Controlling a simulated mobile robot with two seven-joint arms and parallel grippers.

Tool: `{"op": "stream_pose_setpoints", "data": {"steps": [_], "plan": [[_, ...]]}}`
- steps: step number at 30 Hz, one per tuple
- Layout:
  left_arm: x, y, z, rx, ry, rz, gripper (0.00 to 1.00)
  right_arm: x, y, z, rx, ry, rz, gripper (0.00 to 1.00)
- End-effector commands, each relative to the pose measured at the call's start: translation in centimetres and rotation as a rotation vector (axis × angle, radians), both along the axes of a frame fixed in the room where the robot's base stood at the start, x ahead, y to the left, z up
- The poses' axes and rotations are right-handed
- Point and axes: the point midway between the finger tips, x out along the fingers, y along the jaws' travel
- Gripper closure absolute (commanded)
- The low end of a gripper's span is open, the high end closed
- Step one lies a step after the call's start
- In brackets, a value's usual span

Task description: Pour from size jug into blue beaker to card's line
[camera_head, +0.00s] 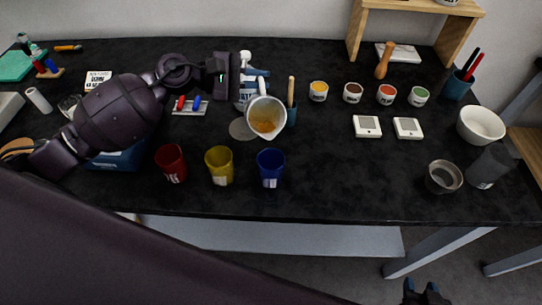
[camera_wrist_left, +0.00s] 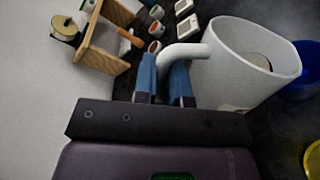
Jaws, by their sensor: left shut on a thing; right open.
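The size jug (camera_head: 266,118), white with amber liquid inside, is held above the table behind the blue beaker (camera_head: 270,168). My left gripper (camera_head: 247,88) is shut on its handle; the wrist view shows the blue fingers (camera_wrist_left: 166,78) on either side of the handle of the jug (camera_wrist_left: 250,65). The jug looks slightly tilted. The blue beaker stands upright at the table's front with a pale label; its contents cannot be made out. A white card (camera_head: 97,79) with dark print lies at the left, partly behind my arm, unreadable. My right gripper (camera_head: 425,295) is open and empty below the front edge.
A yellow beaker (camera_head: 219,166) and a red beaker (camera_head: 171,163) stand left of the blue one. Several small paint pots, two white devices (camera_head: 367,126), a white bowl (camera_head: 481,125) and grey cups are to the right. The table between blue beaker and grey cups is clear.

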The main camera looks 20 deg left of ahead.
Motion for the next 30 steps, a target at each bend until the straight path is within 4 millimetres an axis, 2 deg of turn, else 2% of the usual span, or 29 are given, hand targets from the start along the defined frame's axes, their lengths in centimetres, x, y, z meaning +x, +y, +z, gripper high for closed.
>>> {"op": "stream_pose_setpoints", "data": {"steps": [8,23,30], "plan": [[-0.1,-0.1,-0.1,0.012,-0.021,-0.001,1.00,-0.4,-0.1,-0.2,-0.001,0.009,-0.002,0.56],[-0.5,-0.3,-0.6,0.038,-0.065,-0.001,1.00,0.8,0.1,0.7,0.000,-0.020,0.004,0.56],[-0.6,-0.4,-0.9,0.052,-0.089,-0.001,1.00,0.7,0.1,0.7,0.000,-0.018,0.004,0.56]]}}
